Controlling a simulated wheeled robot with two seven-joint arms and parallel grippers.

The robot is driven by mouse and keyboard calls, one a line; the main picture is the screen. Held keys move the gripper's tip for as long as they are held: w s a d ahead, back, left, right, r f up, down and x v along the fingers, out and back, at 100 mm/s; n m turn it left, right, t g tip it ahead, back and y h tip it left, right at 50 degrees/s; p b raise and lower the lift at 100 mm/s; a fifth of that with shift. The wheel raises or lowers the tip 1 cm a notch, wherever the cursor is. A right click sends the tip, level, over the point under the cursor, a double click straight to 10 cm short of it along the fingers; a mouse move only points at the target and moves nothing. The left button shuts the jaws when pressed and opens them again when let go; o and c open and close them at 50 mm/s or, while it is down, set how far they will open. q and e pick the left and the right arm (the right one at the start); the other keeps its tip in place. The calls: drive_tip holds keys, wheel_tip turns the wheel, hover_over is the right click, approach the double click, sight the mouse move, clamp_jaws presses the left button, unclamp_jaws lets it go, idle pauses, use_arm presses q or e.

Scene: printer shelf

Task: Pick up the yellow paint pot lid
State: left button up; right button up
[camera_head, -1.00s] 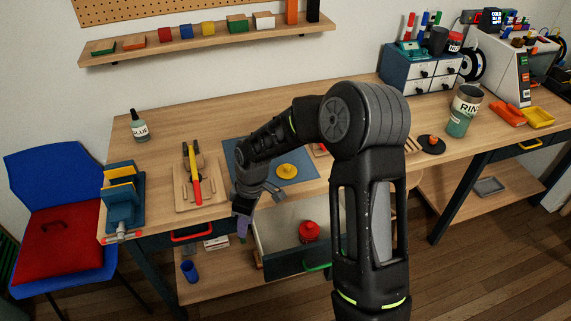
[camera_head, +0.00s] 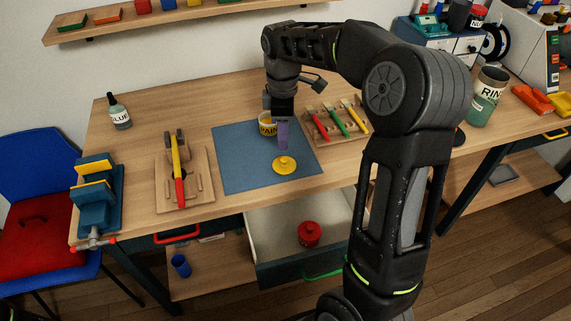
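The yellow paint pot lid (camera_head: 285,166), a round disc with a knob on top, lies on the blue mat (camera_head: 238,165). The yellow paint pot (camera_head: 266,127), labelled "PAIN…", stands behind it on the mat, partly hidden by my gripper. My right gripper (camera_head: 283,142) points down beside the pot, with its purple-grey fingertips just behind the lid in the picture and apart from it. I see the fingers edge-on, so their opening does not show. My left gripper is out of view.
A wooden rack (camera_head: 338,123) with red, green and yellow handled tools stands right of the mat. A wooden board with a red-and-yellow tool (camera_head: 178,170) lies left. Below, an open drawer (camera_head: 275,222) holds a red pot (camera_head: 309,235). A glue bottle (camera_head: 119,112) stands back left.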

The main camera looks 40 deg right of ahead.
sight(284, 158)
drive_tip(key=shift+w+d+f+b, duration=0.2)
drive_tip(key=shift+f+b, duration=0.05)
drive_tip(key=shift+f, duration=0.25)
drive_tip(key=shift+w+d+f+b, duration=0.2)
drive_tip(key=shift+f, duration=0.3)
drive_tip(key=shift+r, duration=0.1)
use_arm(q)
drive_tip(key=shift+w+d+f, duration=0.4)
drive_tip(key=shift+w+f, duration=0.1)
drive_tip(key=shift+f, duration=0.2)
use_arm(e)
drive_tip(key=shift+r, duration=0.1)
drive_tip(key=shift+f, duration=1.35)
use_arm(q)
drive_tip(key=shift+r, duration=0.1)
